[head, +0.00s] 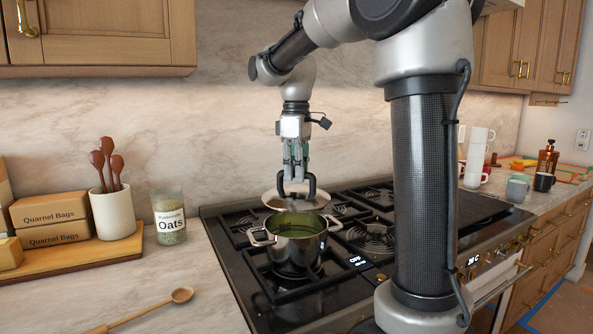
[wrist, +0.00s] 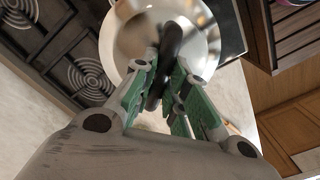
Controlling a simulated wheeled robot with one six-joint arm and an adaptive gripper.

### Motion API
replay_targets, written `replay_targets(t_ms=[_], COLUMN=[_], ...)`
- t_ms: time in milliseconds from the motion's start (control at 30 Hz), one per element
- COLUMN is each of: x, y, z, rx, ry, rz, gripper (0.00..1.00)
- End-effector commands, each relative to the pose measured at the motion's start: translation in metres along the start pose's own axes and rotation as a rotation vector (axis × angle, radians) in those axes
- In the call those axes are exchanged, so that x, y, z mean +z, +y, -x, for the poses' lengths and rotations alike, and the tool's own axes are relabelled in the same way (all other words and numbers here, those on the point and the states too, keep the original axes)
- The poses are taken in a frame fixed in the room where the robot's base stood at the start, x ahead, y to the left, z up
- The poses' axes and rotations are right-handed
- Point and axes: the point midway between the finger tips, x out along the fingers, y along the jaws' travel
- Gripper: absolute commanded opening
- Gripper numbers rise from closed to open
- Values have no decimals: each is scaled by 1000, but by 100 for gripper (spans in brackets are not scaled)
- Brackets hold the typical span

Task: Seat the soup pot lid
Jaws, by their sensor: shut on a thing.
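The soup pot (head: 298,254) is steel with side handles and stands on the front left part of the cooktop. Green soup shows inside its open mouth. My gripper (head: 296,178) points down and is shut on the black handle (head: 305,187) of the steel lid (head: 279,202). The lid is apart from the pot, above its mouth or slightly behind; I cannot tell which. In the wrist view the round lid (wrist: 130,42) shows beyond my fingers (wrist: 167,85), with its dark handle between them. The pot is not clearly visible there.
The black cooktop (head: 232,232) has grates around the pot. A wooden spoon (head: 150,307) lies in front. Cups (head: 517,188) stand on the right counter.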

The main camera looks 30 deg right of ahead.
Motion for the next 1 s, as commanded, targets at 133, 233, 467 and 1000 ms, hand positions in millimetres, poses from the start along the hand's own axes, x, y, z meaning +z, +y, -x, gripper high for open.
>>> replay_targets(t_ms=[133, 233, 467, 1000], x=[0, 0, 0, 0], y=[0, 0, 0, 0], z=[-3, -9, -28, -50], rx=[-1, -1, -1, 0], ry=[-1, -1, -1, 0], rz=[0, 0, 0, 0], gripper=[0, 0, 0, 0])
